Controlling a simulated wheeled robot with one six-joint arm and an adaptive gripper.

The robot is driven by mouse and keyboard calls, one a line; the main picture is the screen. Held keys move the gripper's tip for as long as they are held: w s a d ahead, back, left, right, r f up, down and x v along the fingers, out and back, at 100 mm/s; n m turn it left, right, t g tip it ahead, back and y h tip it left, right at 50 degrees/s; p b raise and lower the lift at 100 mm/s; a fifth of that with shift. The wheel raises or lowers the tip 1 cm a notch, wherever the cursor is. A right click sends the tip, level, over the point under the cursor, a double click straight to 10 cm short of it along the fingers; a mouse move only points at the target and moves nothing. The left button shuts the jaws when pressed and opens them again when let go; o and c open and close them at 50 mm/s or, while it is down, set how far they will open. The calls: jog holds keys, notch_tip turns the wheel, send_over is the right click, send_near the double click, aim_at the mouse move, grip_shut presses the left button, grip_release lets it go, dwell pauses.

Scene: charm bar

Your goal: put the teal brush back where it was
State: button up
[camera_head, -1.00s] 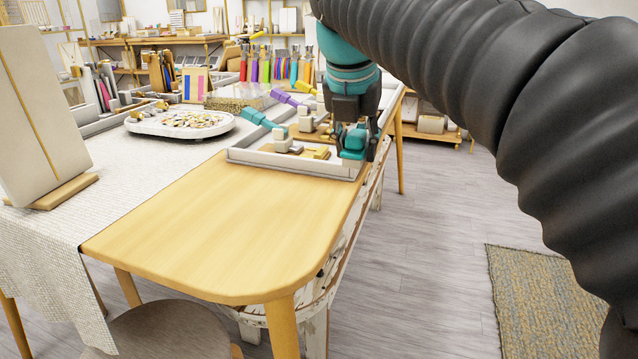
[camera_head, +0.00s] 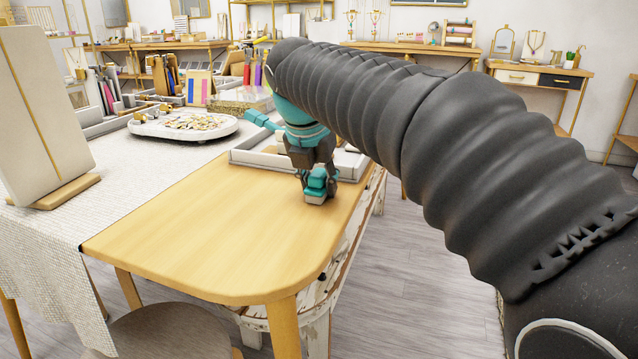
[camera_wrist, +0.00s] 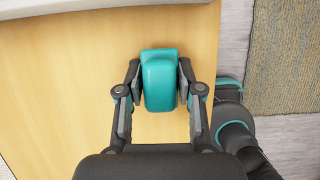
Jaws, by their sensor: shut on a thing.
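The teal brush (camera_head: 315,196) is a rounded teal block with a pale underside in the head view. My gripper (camera_head: 318,183) is shut on it, over the right part of the wooden table (camera_head: 220,225), in front of the tray. I cannot tell whether the brush touches the table. In the wrist view the teal brush (camera_wrist: 160,85) sits between the two fingers of my gripper (camera_wrist: 159,68), with bare wood around it. The grey tray (camera_head: 244,158) lies behind, partly hidden by my arm.
A white oval dish (camera_head: 150,130) of small pieces and a beige display board (camera_head: 45,120) stand to the left. The table's front is bare. Its right edge is close to my gripper.

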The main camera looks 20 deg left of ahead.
jog(key=shift+f, duration=0.1)
jog(key=o, duration=1.1)
jog(key=p+v, duration=0.2)
jog(key=v, duration=1)
